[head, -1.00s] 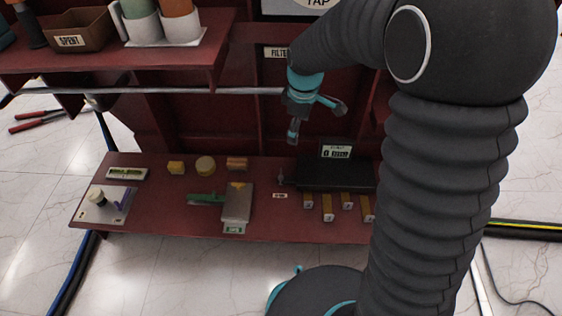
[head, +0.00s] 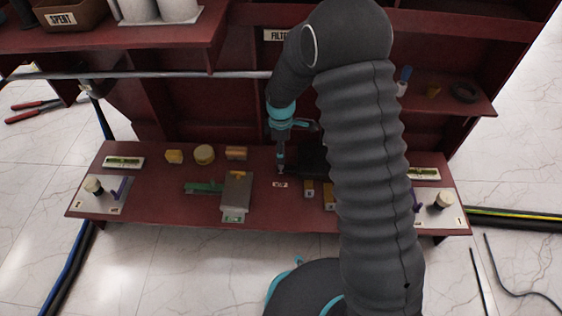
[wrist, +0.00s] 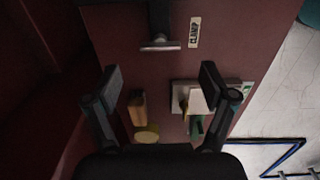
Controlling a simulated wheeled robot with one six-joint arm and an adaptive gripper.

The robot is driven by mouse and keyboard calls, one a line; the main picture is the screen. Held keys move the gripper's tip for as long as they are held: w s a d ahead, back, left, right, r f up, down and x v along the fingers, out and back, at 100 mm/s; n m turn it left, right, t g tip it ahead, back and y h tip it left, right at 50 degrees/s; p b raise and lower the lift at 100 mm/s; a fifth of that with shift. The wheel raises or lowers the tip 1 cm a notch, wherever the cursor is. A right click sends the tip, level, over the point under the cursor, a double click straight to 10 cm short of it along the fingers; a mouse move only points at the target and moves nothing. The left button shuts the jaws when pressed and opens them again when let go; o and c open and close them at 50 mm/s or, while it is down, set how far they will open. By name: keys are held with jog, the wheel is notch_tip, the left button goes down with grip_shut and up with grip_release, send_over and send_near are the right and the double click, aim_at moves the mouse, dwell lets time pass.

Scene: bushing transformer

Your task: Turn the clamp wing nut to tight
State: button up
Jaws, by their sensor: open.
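A small metallic clamp wing nut (head: 281,171) stands on the dark red bench, just behind a small white label. My gripper (head: 281,157) points down right above it. In the wrist view a dark upright part with a pale metallic wing-like end (wrist: 160,45) sits beside the CLAMP label (wrist: 194,32). There my gripper (wrist: 162,77) is open, its two fingers wide apart with nothing between them. The metallic part lies beyond the fingertips, roughly centred between them. I cannot tell the angle of the wings or whether a finger touches them.
A black box (head: 312,160) stands close to the right, partly behind my arm. A grey metal block (head: 236,196) with a green handle lies left of the label. A grey rail (head: 150,74) crosses above the bench. Bare bench lies around the label.

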notch_tip(320, 180, down, 6)
jog(key=shift+f+b, duration=0.1)
jog(key=shift+b, duration=0.25)
jog(key=c, duration=1.2)
